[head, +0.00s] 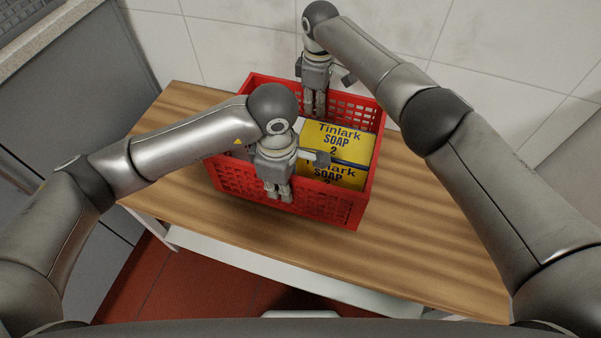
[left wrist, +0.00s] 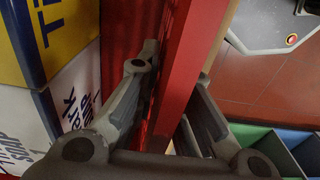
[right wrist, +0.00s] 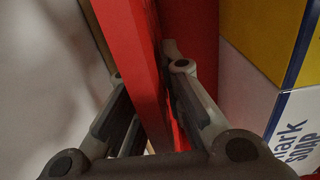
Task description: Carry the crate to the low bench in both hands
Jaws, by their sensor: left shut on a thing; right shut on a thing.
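The red crate (head: 345,207) has slotted walls and is on or just over a wooden-topped table (head: 430,235); I cannot tell if it touches. Yellow-topped soap boxes (head: 335,176) fill its right part. My left gripper (head: 278,192) is shut on the crate's near wall, which also shows between the fingers in the left wrist view (left wrist: 187,70). My right gripper (head: 315,106) is shut on the far wall, seen between its fingers in the right wrist view (right wrist: 132,55). The grippers and arms hide parts of the crate. I cannot tell if this table is the low bench.
A tiled wall (head: 500,55) stands close behind the table. A grey counter (head: 50,30) is at the upper left. The tabletop right of the crate is bare. The floor (head: 190,285) is red. Blue (left wrist: 262,140) and green things show low in the left wrist view.

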